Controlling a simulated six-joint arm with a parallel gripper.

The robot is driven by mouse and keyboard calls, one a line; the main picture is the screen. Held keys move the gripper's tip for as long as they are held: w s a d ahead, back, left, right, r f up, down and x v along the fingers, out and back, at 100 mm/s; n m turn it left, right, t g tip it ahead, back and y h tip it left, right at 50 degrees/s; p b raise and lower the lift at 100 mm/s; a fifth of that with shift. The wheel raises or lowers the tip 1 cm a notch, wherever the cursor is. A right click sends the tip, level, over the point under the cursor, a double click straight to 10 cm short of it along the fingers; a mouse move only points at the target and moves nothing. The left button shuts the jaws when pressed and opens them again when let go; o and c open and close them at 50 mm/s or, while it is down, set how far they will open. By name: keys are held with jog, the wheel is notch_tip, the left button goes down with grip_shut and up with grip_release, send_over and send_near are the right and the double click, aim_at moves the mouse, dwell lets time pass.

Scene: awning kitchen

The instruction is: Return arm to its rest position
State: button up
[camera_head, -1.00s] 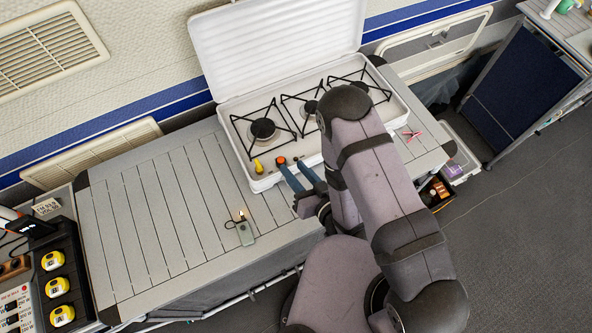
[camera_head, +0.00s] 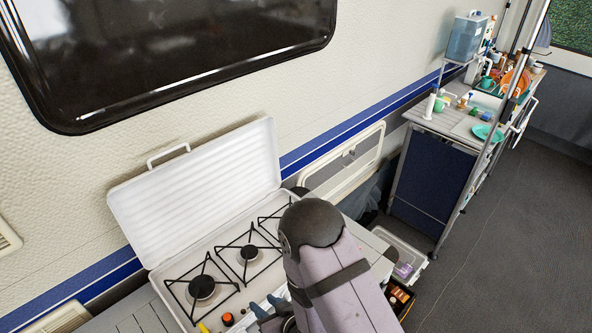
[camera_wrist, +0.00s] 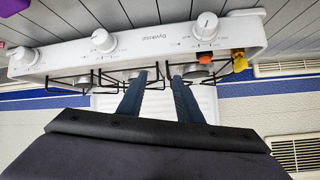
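My arm comes up from the bottom edge in the head view. My gripper (camera_head: 268,304) is beside the front of the white camping stove (camera_head: 196,259), near its orange knob (camera_head: 228,319), and is partly cut off below. In the wrist view, where the stove appears upside down, the two dark blue fingers (camera_wrist: 159,78) stand apart with nothing between them. They point toward the stove front with its white knobs (camera_wrist: 104,40). The orange knob (camera_wrist: 205,57) and a yellow item (camera_wrist: 239,60) lie just right of the fingers.
The stove's open white lid (camera_head: 197,185) stands up behind the burners, against the wall. A grey slatted worktop (camera_head: 140,320) shows at the lower left. A cabinet (camera_head: 432,185) with dishes stands to the right. The floor (camera_head: 500,260) at right is open.

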jog(key=d+r+m+g+h+b, duration=0.3)
jog(key=d+h, duration=0.3)
jog(key=d, duration=0.9)
jog(key=s+d+r+m+g+h+b, duration=0.1)
jog(key=s+d+r+g, duration=0.25)
jog(key=s, duration=0.25)
jog(key=s+d+r+m+g+b, duration=0.1)
jog(key=s+d+r+g, duration=0.15)
jog(key=s+d, duration=0.3)
notch_tip(320, 180, down, 25)
jog(key=b, duration=2.5)
jog(key=shift+s+a+t, duration=0.3)
jog(key=shift+t, duration=0.1)
jog(key=shift+r, duration=0.1)
